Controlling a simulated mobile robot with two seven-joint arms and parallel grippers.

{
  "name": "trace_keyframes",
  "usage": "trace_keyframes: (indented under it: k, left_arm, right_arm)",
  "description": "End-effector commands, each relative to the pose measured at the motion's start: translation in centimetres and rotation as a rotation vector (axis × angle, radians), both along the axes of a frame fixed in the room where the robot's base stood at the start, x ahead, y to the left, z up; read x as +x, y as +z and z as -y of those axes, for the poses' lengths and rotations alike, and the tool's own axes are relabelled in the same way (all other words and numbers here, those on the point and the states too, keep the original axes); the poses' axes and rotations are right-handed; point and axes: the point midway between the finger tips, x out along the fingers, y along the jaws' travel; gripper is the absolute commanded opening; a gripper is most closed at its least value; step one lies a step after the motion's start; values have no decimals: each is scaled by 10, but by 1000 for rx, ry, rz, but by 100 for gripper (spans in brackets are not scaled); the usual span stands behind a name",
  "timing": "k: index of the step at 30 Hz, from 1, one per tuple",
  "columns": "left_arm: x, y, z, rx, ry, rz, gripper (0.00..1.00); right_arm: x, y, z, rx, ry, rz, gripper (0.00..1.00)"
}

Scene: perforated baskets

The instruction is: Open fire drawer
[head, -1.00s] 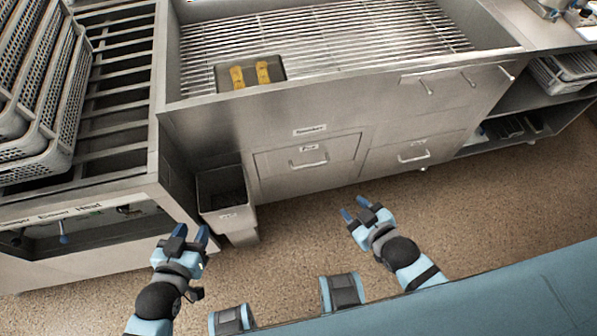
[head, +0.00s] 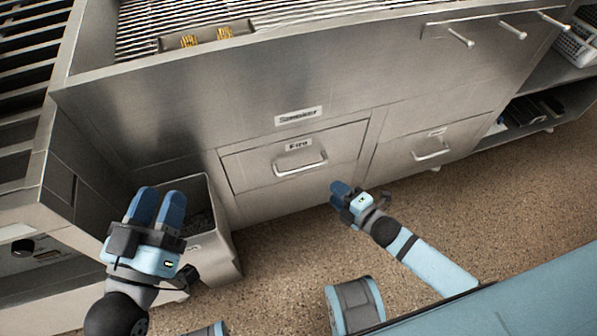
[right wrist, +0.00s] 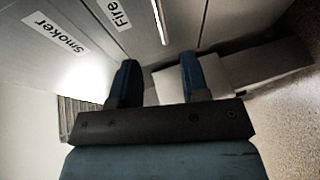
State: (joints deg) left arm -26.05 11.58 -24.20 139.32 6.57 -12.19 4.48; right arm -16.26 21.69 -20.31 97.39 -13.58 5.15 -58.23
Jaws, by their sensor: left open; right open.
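The fire drawer (head: 295,158) is a steel front labelled "Fire" under the "Smoker" label, and it looks shut. Its bar handle (head: 300,165) sits at the middle of the front. My right gripper (head: 343,192) is open and empty, below and to the right of the handle, apart from it. In the right wrist view the "Fire" label (right wrist: 118,14) and part of the bar handle (right wrist: 160,22) show beyond the open fingers (right wrist: 158,82). My left gripper (head: 158,207) is open and empty, in front of the grey bin at the left.
A grey bin (head: 225,255) stands on the floor left of the drawer. A second drawer (head: 425,155) with its own handle is to the right. A grill with a small tray (head: 208,42) is above. The brown floor (head: 290,245) before the drawers is open.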

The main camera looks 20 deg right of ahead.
Motion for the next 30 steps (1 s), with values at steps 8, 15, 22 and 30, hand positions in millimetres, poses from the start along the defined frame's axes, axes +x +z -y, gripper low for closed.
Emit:
trace_keyframes:
  k: [8, 15, 22, 30]
  left_arm:
    - [1, -20, 2, 23, -15, -45, 43]
    - [3, -46, 4, 62, -39, -117, 43]
    - [2, -63, 5, 91, -59, -172, 43]
    - [2, -68, 6, 101, -66, -191, 43]
  right_arm:
    - [36, -10, -16, -2, 3, 7, 42]
    - [82, -19, -38, -1, 2, 6, 42]
    - [112, -25, -52, -1, 1, 4, 42]
    - [122, -26, -57, -2, 1, 2, 42]
